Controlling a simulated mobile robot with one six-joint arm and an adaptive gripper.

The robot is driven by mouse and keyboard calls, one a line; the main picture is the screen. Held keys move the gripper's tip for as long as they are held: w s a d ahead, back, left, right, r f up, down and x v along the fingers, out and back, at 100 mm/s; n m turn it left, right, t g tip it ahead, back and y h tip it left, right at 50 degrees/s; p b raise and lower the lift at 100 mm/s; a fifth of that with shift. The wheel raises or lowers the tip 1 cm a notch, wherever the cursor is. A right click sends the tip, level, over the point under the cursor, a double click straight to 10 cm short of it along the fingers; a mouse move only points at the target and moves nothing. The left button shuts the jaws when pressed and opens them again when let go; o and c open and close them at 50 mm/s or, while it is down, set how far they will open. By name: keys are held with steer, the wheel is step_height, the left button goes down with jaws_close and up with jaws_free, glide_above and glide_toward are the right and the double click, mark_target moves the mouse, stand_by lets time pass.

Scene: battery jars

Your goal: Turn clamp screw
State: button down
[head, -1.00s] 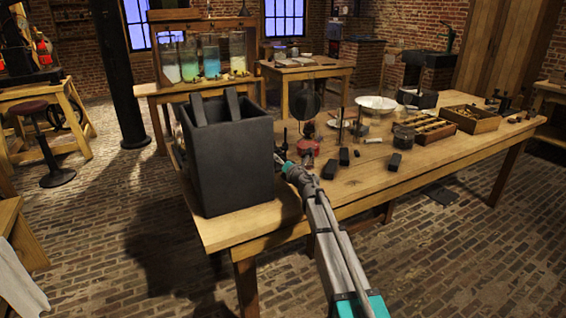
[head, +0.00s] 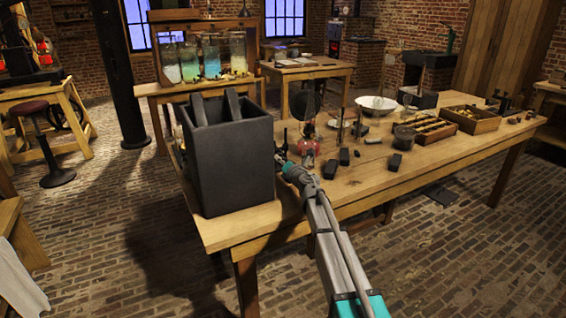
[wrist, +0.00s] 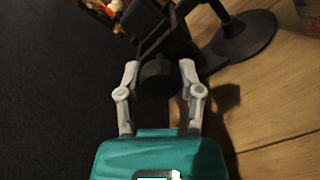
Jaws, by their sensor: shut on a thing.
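The clamp screw (wrist: 158,78) shows in the wrist view as a dark round knob between my two fingertips. My gripper (wrist: 159,72) is shut on this knob, one finger on each side. Behind the knob is a dark clamp body (wrist: 172,38) next to a stand with a round dark base (wrist: 243,36). In the head view my gripper (head: 281,158) is at the table beside the right side of the large dark box. The knob itself is too small to make out there.
The large dark box (head: 232,165) stands close to the left of my gripper on the wooden table (head: 350,205). Small black blocks (head: 393,163), a white dish (head: 376,104) and a wooden tray (head: 470,119) lie to the right. The table's front edge is mostly clear.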

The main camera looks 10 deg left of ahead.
steer(key=shift+m, duration=0.3)
steer(key=m, duration=0.5)
steer(key=shift+w+m, duration=0.1)
steer(key=shift+m, duration=0.2)
steer(key=m, duration=0.5)
steer(key=shift+m, duration=0.3)
steer(key=shift+c, duration=1.2)
jaws_free()
